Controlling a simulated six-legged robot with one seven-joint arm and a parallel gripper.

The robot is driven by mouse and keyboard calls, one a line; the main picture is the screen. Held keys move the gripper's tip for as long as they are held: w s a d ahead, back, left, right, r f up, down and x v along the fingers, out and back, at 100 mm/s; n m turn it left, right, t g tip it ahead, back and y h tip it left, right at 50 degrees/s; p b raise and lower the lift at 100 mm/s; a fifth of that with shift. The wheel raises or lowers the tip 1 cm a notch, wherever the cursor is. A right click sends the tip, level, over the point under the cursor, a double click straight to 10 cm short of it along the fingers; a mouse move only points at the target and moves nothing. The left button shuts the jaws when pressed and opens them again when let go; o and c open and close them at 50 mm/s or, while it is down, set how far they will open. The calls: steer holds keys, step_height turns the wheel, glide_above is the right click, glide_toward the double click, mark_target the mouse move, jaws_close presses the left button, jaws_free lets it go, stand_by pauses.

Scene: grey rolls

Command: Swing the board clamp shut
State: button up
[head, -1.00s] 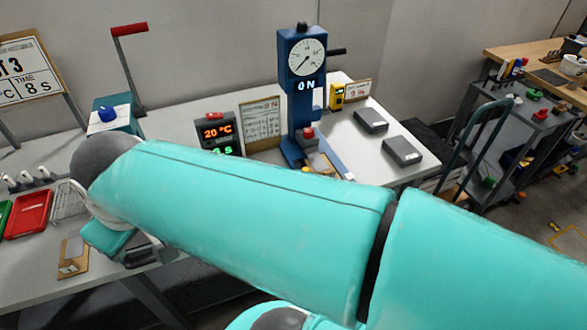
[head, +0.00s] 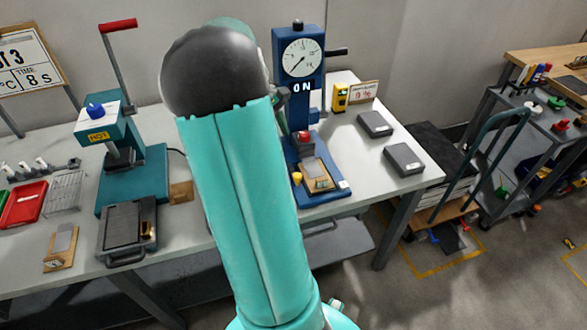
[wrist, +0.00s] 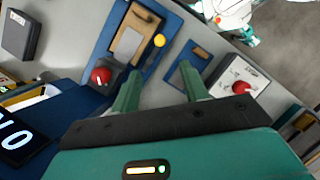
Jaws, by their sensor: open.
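The blue stand (head: 295,90) with a dial and an "ON" sign has a blue base (head: 338,192). On the base lie a tan board (head: 313,168), a red knob (head: 304,138) and a yellow ball (head: 297,178). The yellow ball may be the clamp's handle; the clamp's exact shape and angle are too small to tell. In the wrist view the tan board (wrist: 127,43), red knob (wrist: 101,76) and yellow ball (wrist: 159,40) show beyond my gripper (wrist: 161,82). My gripper is open and empty, apart from the ball. In the head view my arm hides it.
A small blue plate with a tan block (wrist: 187,76) and a white box with a red knob (wrist: 238,84) show right in the wrist view. Two grey boxes (head: 375,124) (head: 404,159) lie right of the stand. A teal press (head: 125,150) stands left.

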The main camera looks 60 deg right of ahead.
mark_target(297, 175)
steer(key=x, duration=1.3)
steer(key=shift+s+f, duration=0.25)
steer(key=shift+f, duration=0.05)
jaws_close()
